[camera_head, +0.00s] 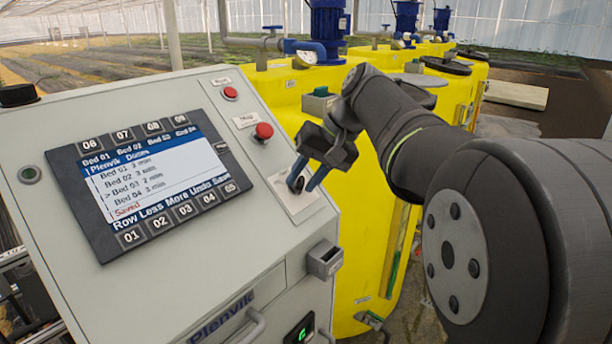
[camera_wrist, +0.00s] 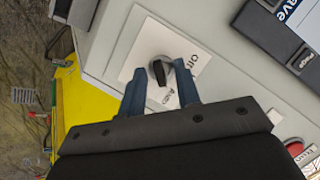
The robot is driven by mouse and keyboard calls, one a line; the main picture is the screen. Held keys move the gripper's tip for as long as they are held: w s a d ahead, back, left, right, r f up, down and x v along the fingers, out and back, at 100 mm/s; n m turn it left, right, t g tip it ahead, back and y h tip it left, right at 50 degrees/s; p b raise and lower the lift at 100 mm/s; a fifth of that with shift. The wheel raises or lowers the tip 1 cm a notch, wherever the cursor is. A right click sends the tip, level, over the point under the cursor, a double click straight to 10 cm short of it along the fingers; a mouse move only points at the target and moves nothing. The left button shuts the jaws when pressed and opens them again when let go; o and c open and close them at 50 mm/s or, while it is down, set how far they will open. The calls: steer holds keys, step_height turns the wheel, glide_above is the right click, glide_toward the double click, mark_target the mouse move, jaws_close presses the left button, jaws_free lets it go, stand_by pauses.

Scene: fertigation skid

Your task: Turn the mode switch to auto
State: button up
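The mode switch (camera_head: 297,184) is a dark rotary knob on a white plate on the sloped face of the grey control cabinet. In the wrist view the knob (camera_wrist: 158,74) shows a black handle on a grey round base. Printed lettering beside it reads OFF, with another word too blurred to read surely. My gripper (camera_head: 302,182) is at the switch, its two blue fingers apart, one on each side of the knob. In the wrist view no clear contact between fingers and handle shows. The fingers hide part of the plate.
A screen with buttons (camera_head: 155,180) fills the cabinet face to the left. A red push button (camera_head: 264,131) and a smaller one (camera_head: 230,93) sit above the switch. A grey box (camera_head: 324,259) juts out below it. Yellow tanks (camera_head: 372,215) stand behind.

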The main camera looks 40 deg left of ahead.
steer(key=shift+r, duration=0.1)
steer(key=v, duration=1.7)
steer(key=shift+d, duration=0.2)
steer(key=x, duration=1.7)
steer(key=shift+a, duration=0.2)
